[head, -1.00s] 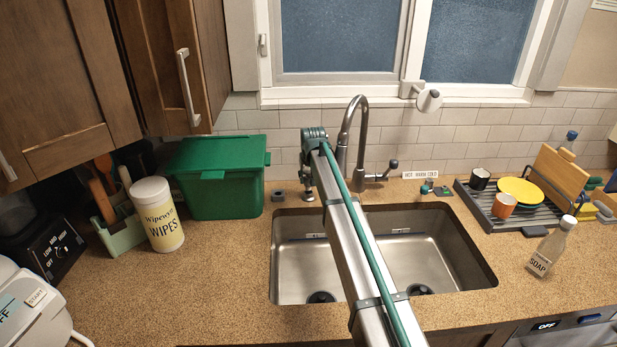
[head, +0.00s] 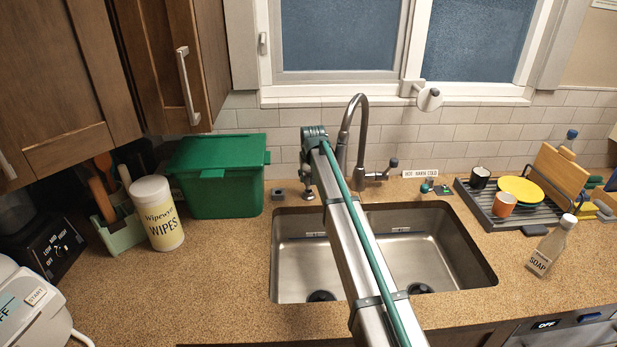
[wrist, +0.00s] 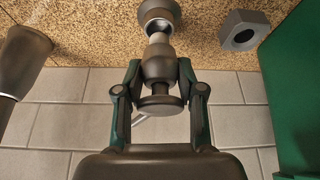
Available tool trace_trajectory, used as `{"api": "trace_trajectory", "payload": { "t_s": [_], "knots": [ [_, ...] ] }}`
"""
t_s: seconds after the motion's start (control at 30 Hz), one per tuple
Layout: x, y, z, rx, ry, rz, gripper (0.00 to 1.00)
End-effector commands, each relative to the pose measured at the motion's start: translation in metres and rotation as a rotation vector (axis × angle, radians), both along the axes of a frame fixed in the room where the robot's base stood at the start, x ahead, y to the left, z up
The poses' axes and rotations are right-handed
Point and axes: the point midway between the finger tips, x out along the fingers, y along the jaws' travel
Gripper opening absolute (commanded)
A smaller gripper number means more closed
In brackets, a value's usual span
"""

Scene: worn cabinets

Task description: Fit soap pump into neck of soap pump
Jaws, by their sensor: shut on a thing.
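The dark metal soap pump (wrist: 160,70) is between the fingers of my gripper (wrist: 160,72) in the wrist view, with its pale stem pointing toward the counter. The soap pump neck (wrist: 158,12) is a dark round collar with an opening, set on the counter behind the sink. The stem end overlaps the collar's rim in the wrist view; I cannot tell whether it is inside or just above. In the head view my gripper (head: 306,172) is over the neck (head: 308,196), left of the faucet, and the held pump is hard to make out.
The faucet (head: 350,140) stands close on the right in the head view; its body (wrist: 22,62) is at left in the wrist view. A small grey block with a hole (head: 278,194) and a green bin (head: 217,175) are to the left. The sink (head: 445,235) lies in front.

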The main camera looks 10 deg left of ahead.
Motion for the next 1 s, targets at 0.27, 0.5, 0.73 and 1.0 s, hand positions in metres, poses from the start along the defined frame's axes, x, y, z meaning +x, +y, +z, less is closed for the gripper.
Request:
{"api": "trace_trajectory", "payload": {
  "t_s": [0.27, 0.5, 0.73, 1.0],
  "knots": [
    [0.0, 0.0, -0.002, 0.0, 0.0, 0.0, 0.0],
    [0.0, 0.0, -0.009, 0.0, -0.001, 0.0, 0.0],
    [0.0, 0.0, -0.015, 0.0, -0.001, 0.0, 0.0],
    [0.0, 0.0, -0.022, 0.0, 0.0, 0.0, 0.0]
  ]
}}
